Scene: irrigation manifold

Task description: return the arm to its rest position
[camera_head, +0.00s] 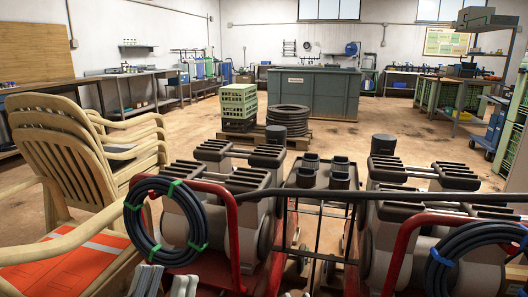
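My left gripper (166,280) shows at the bottom edge, left of centre. Its two grey fingers point up and stand apart with a gap between them. I see nothing held between them. The rest of the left arm is below the picture. My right gripper does not show. Just beyond the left gripper is a red-framed cart (233,240) with a coil of dark blue hose (135,222) tied with green bands.
Stacked beige chairs (75,150) stand close on the left, with an orange-red sheet (65,265) on a seat. A second hose coil (437,265) hangs at the right. Farther off are green crates (239,101), black coils (288,120) and a large green bin (325,92). Open floor lies beyond.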

